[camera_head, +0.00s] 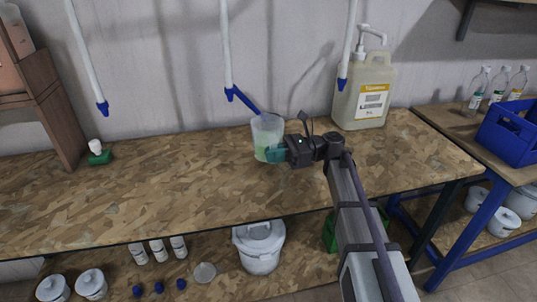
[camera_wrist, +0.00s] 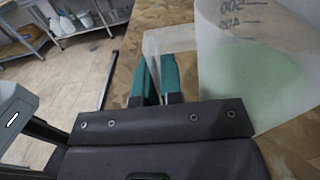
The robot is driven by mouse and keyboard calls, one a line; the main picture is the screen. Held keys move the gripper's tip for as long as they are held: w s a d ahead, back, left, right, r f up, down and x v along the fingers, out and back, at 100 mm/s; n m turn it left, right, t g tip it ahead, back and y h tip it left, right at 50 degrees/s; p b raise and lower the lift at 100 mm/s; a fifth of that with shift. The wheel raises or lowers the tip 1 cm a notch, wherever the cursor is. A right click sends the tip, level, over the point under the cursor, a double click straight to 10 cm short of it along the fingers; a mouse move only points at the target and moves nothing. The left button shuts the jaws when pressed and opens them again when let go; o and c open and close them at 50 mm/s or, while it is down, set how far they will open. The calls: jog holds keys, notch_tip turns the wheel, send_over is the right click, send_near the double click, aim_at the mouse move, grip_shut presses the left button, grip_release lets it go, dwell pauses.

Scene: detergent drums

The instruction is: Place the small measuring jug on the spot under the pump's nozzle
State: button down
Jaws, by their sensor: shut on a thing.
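The measuring jug (camera_head: 267,130) is translucent, with pale green contents low inside. In the wrist view the jug (camera_wrist: 258,60) fills the right side, with printed volume marks showing. My gripper (camera_head: 277,154) has teal fingers shut on the jug's handle; in the wrist view the gripper (camera_wrist: 160,75) shows both fingers at the handle. The jug looks upright; I cannot tell whether its base touches the bench. The pump (camera_head: 370,33) is white and tops a large pale container (camera_head: 364,92) with a yellow label, right of the jug. No marked spot is visible under its nozzle.
The wood-chip bench (camera_head: 130,205) is mostly clear to the left, with a small green item (camera_head: 98,153) near its back. White pipes with blue ends hang over it; one blue end (camera_head: 242,98) is close above the jug. A blue crate (camera_head: 510,130) stands far right.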

jog(key=shift+r, duration=0.1)
notch_tip(320, 180, up, 20)
jog(key=p, duration=2)
